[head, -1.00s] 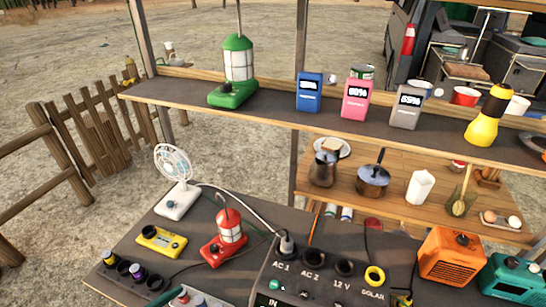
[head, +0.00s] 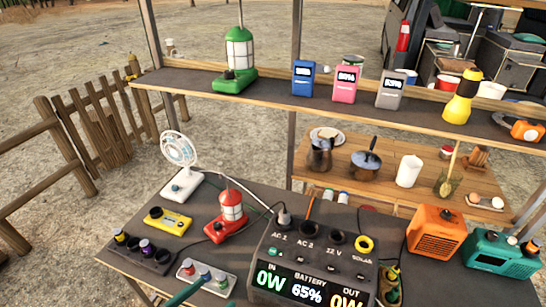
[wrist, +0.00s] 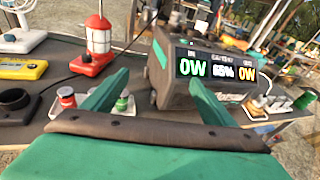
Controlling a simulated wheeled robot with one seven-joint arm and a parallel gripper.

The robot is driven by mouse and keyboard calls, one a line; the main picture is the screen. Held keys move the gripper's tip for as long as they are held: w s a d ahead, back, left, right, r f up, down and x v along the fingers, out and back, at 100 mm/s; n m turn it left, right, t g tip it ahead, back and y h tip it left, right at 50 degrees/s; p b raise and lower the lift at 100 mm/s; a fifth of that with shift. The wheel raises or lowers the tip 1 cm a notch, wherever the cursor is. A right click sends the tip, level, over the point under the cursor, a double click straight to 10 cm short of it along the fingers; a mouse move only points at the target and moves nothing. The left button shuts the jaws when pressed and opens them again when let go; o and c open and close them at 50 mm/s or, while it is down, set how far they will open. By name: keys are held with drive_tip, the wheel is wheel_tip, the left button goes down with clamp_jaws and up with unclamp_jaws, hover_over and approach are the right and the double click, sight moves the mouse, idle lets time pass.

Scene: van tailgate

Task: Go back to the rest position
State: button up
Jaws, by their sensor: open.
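My gripper (wrist: 155,92) shows in the wrist view as two green fingers spread apart with nothing held between them. They point toward the dark power station (wrist: 165,75), which stands beyond the right finger. A tray of small red and green jars (wrist: 67,98) is partly visible behind the fingers. In the head view, only a green piece of my arm or gripper shows at the bottom edge, in front of the white jar tray (head: 212,280). The power station (head: 330,242) reads 0W, 65% and 0W, with a plug in its AC 1 socket.
The dark table also carries a white fan (head: 180,165), yellow device (head: 168,220), red lantern (head: 231,212), orange box (head: 436,232) and teal box (head: 500,256). A shelf (head: 270,98) with a green lantern (head: 237,62) and yellow flashlight (head: 463,97) crosses above.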

drive_tip(key=s+d+r+n+t+h, duration=0.1)
drive_tip(key=s+d+r+n+t, duration=0.2)
drive_tip(key=d+r+n+t, duration=0.35)
drive_tip(key=s+d+r+n+t+h, duration=0.1)
drive_tip(key=s+d+r+n+t, duration=0.25)
drive_tip(key=d+n, duration=0.6)
drive_tip(key=s+f+n+g+y, duration=0.7)
drive_tip(key=s+f+n+y, duration=0.4)
drive_tip(key=n, duration=1.5)
drive_tip(key=s+f, duration=0.4)
drive_tip(key=s, duration=0.1)
drive_tip(key=shift+s, duration=0.15)
drive_tip(key=shift+d+r, duration=0.1)
